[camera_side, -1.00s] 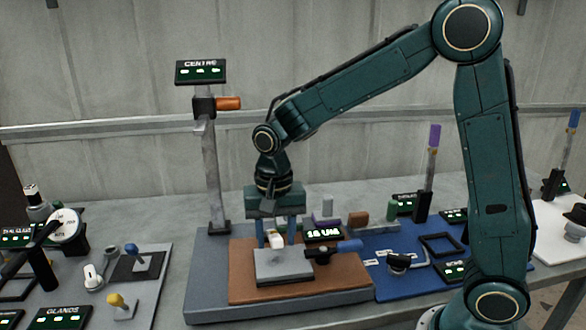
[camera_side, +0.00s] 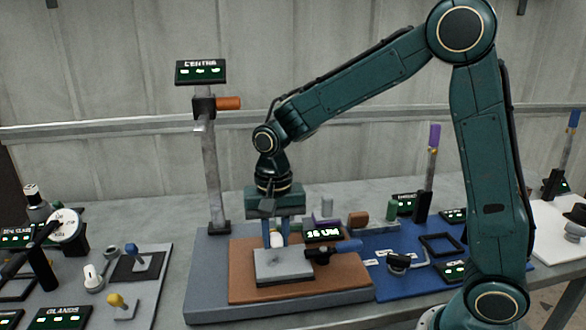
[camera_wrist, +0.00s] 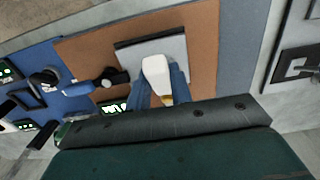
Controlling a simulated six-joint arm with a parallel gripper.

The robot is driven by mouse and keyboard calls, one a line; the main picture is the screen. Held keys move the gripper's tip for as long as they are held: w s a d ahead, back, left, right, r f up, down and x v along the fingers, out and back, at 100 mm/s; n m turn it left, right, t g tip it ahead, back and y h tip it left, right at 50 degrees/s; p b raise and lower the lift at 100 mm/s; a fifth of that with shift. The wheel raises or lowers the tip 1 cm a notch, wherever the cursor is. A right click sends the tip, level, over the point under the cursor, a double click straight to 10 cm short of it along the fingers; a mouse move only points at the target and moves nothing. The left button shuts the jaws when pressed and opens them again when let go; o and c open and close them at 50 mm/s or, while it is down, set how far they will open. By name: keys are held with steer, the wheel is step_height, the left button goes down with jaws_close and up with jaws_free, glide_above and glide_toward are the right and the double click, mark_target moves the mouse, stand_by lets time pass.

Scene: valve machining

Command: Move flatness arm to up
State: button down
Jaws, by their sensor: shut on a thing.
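A lever with a blue handle and black hub, seemingly the flatness arm (camera_side: 347,246), lies roughly level beside the grey plate (camera_side: 283,268). It also shows in the wrist view (camera_wrist: 80,89), left of the plate. The white piece stands at or over the plate's edge; contact with the plate is unclear. My gripper is apart from the blue-handled lever.
A lit green display (camera_side: 323,233) stands close to the right of my fingers. A tall post (camera_side: 212,170) with an orange handle (camera_side: 229,103) and CENTRE sign rises at left. A blue mat (camera_side: 400,285) with several fixtures lies right.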

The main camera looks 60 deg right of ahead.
steer(key=shift+w+d+r+g+y, duration=0.4)
steer(key=shift+w+r+g+y, duration=0.25)
steer(key=shift+r+y, duration=0.1)
steer(key=shift+w+d+r+g+y, duration=0.4)
steer(key=shift+w+r+g+y, duration=0.15)
steer(key=shift+r+g+y, duration=0.15)
steer(key=shift+w+d+r, duration=0.15)
steer(key=shift+d+r, duration=0.25)
steer(key=c, duration=1.2)
jaws_free()
steer(key=shift+c, duration=0.2)
steer(key=shift+s+a+f, duration=0.25)
steer(key=shift+a, duration=0.05)
